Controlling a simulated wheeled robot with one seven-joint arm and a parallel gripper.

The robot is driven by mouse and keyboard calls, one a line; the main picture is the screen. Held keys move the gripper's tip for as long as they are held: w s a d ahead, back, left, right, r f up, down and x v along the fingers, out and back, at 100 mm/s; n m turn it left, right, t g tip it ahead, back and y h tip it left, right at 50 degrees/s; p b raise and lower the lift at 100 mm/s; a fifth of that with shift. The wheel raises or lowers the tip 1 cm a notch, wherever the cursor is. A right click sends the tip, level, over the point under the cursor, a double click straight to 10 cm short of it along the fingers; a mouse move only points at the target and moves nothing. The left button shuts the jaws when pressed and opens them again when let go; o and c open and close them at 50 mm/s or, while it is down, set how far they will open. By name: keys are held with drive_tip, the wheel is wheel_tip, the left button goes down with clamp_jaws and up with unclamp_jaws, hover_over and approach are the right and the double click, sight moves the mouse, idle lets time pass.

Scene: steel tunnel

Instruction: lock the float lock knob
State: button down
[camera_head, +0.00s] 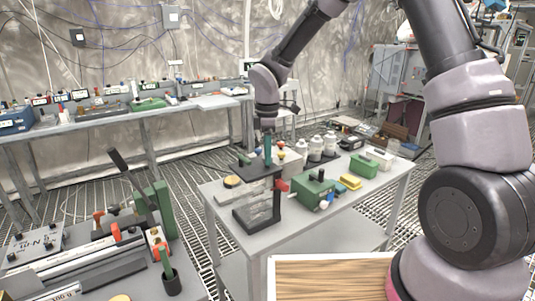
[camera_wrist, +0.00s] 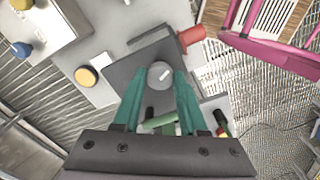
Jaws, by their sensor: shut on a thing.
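The float lock knob (camera_wrist: 160,74) is a small round grey knob with a white mark on its top. It sits on the dark square top plate (camera_wrist: 125,72) of a device. In the head view the device is a black-framed stand (camera_head: 257,208) with a clear body, upright on the middle table. My gripper (camera_wrist: 160,84) has teal fingers, one on each side of the knob, and is shut on it. In the head view my gripper (camera_head: 268,148) points down onto the top of the stand, and the knob itself is hidden there.
A red part (camera_head: 282,185) sticks out at the stand's right. A yellow round piece (camera_head: 232,181) lies to its left. A green box (camera_head: 312,191), a yellow block (camera_head: 350,181) and white bottles (camera_head: 315,148) stand to the right and behind. The table's front (camera_head: 290,229) is clear.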

drive_tip(key=m, duration=0.5)
drive_tip(key=shift+m, duration=0.3)
drive_tip(key=m, duration=1.6)
idle(0.4)
drive_tip(key=shift+c, duration=2.2)
unclamp_jaws()
